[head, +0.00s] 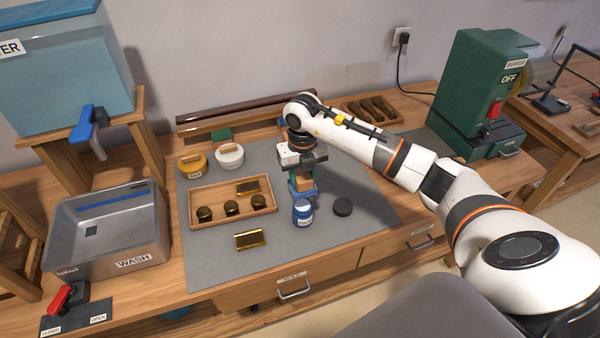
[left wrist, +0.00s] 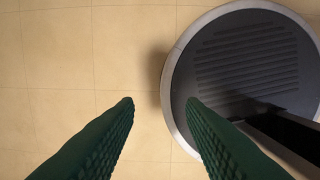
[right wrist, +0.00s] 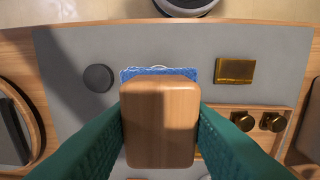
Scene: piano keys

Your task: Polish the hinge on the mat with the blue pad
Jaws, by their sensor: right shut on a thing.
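A brass hinge (head: 249,240) lies on the grey mat (head: 222,270), left of an open-looking blue and white jar (head: 303,216). It also shows in the right wrist view (right wrist: 234,71). My right gripper (head: 303,180) is shut on the wooden handle (right wrist: 160,122) of the blue pad (right wrist: 130,73). The pad is beside or above the jar; I cannot tell whether they touch, as the handle hides most of that place. My left gripper (left wrist: 158,102) is open and empty above the floor, out of the head view.
A wooden tray (head: 197,222) with several brass pieces lies behind the hinge. A black disc (head: 342,207) lies right of the jar. A yellow pot (head: 192,163) and white pot (head: 229,156) stand behind. A wash basin (head: 108,230) is left, a green buffer (head: 478,90) right.

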